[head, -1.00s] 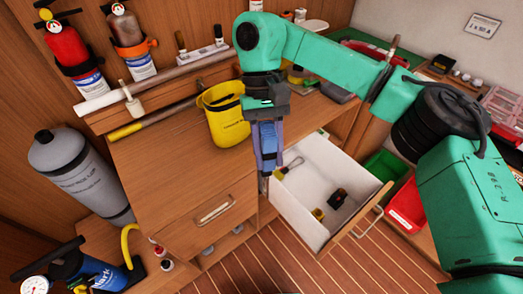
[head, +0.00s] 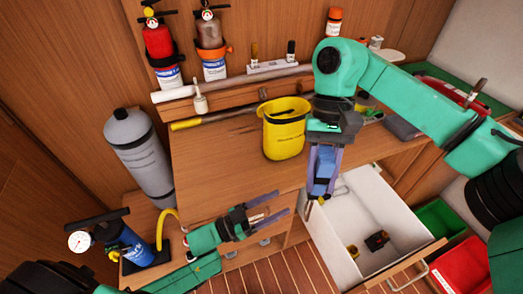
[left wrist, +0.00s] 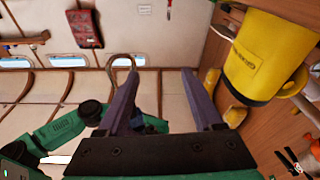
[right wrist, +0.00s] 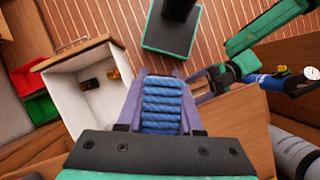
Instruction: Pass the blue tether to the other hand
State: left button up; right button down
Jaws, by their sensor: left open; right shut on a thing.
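The blue tether (head: 323,170) is a bundle of coiled blue line held between the fingers of my right gripper (head: 322,196), which points down over the open drawer's left edge. The tether also fills the jaws in the right wrist view (right wrist: 162,103). My left gripper (head: 281,206) is open and empty, in front of the counter, to the left of and slightly below the right gripper. Its fingers point right, towards the tether, with a clear gap between. In the left wrist view its two fingers (left wrist: 160,95) are apart with nothing held.
A yellow bucket (head: 284,135) stands on the counter (head: 215,170) behind the grippers. A white drawer (head: 342,235) is pulled out, holding small items. Green (head: 440,220) and red (head: 463,268) bins stand at the right. A grey cylinder (head: 140,155) stands at the left.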

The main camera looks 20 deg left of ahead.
pick_arm(q)
jog(key=s+r+m+g+h, duration=0.2)
jog(key=r+m+g+h, duration=0.15)
jog(key=r+m, duration=0.55)
jog(key=s+a+r+m+g+h, duration=0.15)
jog(key=r+m+g, duration=0.25)
jog(key=r+m, duration=0.5)
jog(key=s+r+m+g+h, duration=0.25)
jog(key=r+m, duration=0.45)
jog(key=r, duration=0.4)
jog(key=m+y, duration=0.6)
jog(key=m, duration=1.2)
send_near(328, 159)
pick_arm(e)
jog(key=shift+s, duration=0.1)
pick_arm(q)
jog(key=shift+t, duration=0.4)
jog(key=w+d, duration=0.1)
jog(key=d, duration=0.2)
jog(key=d+f, duration=0.1)
jog(key=d, duration=0.3)
jog(key=w+d, duration=0.1)
jog(key=d, duration=0.2)
jog(key=shift+w+d+f, duration=0.15)
jog(key=shift+w+f, duration=0.1)
jog(key=shift+w, duration=0.05)
jog(key=shift+c, duration=0.3)
